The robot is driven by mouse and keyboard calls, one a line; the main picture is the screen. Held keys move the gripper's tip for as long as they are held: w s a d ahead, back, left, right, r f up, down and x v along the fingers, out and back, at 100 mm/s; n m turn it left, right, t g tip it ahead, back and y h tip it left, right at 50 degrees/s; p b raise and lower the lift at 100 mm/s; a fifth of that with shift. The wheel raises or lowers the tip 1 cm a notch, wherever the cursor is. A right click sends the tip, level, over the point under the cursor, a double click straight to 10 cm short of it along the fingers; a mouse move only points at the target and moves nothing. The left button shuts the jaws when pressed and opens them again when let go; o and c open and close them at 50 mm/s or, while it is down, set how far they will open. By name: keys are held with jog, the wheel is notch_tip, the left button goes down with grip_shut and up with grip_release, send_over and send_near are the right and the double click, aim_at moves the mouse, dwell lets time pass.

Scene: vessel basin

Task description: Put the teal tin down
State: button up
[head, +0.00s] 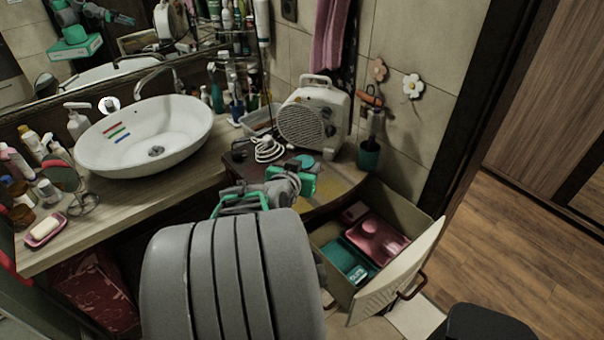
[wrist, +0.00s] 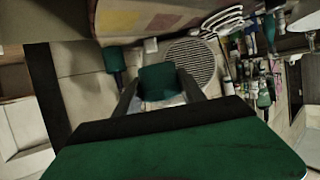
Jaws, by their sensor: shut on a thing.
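The teal tin (wrist: 158,82) sits between the two dark fingers of my gripper (wrist: 158,95) in the wrist view. My gripper is shut on it. My own arm hides part of that area. I cannot tell whether the tin touches the surface.
A white fan heater (head: 313,118) with a coiled cable stands behind the gripper. A teal cup (head: 369,155) is to its right. An open drawer (head: 405,215) below holds a pink tray (head: 377,240) and a teal tray (head: 347,260). A white basin (head: 150,140) is at left.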

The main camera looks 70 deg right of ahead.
jog(key=w+d+f+b, duration=0.1)
jog(key=d+f, duration=0.1)
jog(key=w+d+f+b, duration=0.1)
jog(key=d+f+b, duration=0.1)
jog(key=w+d+f+b, duration=0.1)
jog(key=d+f, duration=0.2)
jog(key=shift+w, duration=0.15)
jog(key=shift+w+d+f+b, duration=0.15)
jog(key=shift+f+b, duration=0.3)
jog(key=shift+f, duration=0.45)
jog(key=shift+d+f+b, duration=0.2)
jog(key=shift+f+b, duration=0.25)
jog(key=shift+f, duration=0.4)
jog(key=shift+f, duration=0.2)
jog(key=o, duration=1.3)
jog(key=shift+o, duration=0.2)
